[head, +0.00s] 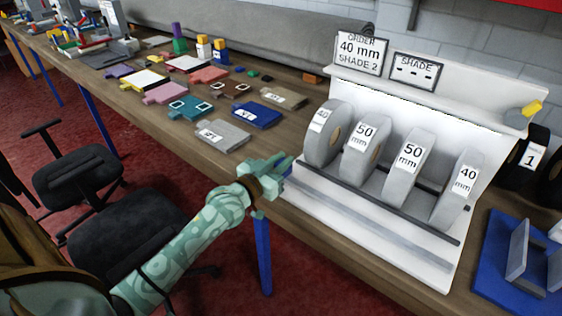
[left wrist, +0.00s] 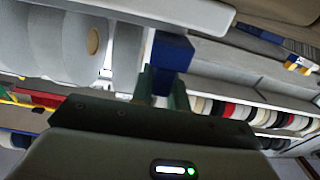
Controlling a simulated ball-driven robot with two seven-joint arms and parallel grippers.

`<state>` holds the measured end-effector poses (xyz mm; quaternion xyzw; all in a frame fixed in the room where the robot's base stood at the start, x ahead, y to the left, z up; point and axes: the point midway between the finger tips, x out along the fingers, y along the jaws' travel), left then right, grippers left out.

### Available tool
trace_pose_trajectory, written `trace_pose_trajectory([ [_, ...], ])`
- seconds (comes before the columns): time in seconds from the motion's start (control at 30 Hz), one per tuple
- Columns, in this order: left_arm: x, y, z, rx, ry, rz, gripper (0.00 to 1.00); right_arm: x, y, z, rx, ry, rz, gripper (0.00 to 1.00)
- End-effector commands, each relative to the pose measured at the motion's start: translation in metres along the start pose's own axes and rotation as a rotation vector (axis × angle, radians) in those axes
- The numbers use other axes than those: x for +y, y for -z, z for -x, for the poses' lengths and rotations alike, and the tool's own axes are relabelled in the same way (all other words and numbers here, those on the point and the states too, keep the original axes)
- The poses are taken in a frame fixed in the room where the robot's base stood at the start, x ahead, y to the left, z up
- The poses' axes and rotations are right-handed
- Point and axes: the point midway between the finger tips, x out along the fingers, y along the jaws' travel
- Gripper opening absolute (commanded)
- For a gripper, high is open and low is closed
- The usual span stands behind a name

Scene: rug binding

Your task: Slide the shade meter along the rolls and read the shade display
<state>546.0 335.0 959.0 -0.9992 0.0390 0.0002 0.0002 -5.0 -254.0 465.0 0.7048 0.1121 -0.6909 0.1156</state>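Grey rolls (head: 362,152) labelled 40, 50, 50 and 40 mm stand in a row on a white stand (head: 378,253) with dark rails. A SHADE display (head: 415,71) on the stand's back shows short dashes, no readable number. A grey piece with a yellow part (head: 528,112) sits at the back panel's right end; I cannot tell if it is the shade meter. My left gripper (head: 281,168) is at the stand's left front corner. In the left wrist view its green fingers (left wrist: 162,88) are apart, with a blue block (left wrist: 172,50) between or behind them. My right gripper is out of view.
An order card (head: 360,50) reads 40 mm, shade 2. Coloured samples, including a grey one (head: 218,135) and a blue one (head: 256,114), lie on the wooden table left of the stand. A blue fixture (head: 495,262) is at right. Black chairs (head: 125,228) stand at left.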

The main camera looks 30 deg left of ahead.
Motion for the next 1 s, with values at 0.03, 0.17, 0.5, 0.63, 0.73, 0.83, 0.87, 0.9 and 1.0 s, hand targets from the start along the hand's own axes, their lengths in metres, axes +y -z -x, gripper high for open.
trace_pose_trajectory([
  [0.03, 0.000, 0.000, 0.000, 0.000, 0.000, 0.000, 0.00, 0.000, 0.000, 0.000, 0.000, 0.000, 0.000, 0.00],
  [0.17, 0.002, 0.001, 0.000, 0.000, 0.000, 0.001, 0.00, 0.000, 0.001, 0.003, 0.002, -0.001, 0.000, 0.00],
  [0.5, 0.049, 0.004, 0.000, 0.001, -0.001, 0.002, 0.00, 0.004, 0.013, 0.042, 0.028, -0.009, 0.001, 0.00],
  [0.63, 0.051, 0.001, 0.000, 0.001, -0.001, 0.001, 0.00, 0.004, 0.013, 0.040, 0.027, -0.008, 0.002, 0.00],
  [0.73, 0.051, 0.000, 0.000, 0.001, -0.001, 0.001, 0.00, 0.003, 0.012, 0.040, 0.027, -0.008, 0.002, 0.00],
  [0.83, 0.050, 0.000, 0.000, 0.001, -0.001, 0.001, 0.22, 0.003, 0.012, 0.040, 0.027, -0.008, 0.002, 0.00],
  [0.87, 0.050, 0.000, 0.000, 0.001, -0.001, 0.001, 0.30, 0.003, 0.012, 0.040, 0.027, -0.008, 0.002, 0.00],
  [0.9, 0.050, 0.000, 0.000, 0.001, -0.001, 0.001, 0.38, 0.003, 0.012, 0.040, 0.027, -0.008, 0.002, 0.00],
  [1.0, 0.050, 0.000, 0.000, 0.001, -0.001, 0.000, 0.38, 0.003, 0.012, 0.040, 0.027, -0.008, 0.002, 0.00],
])
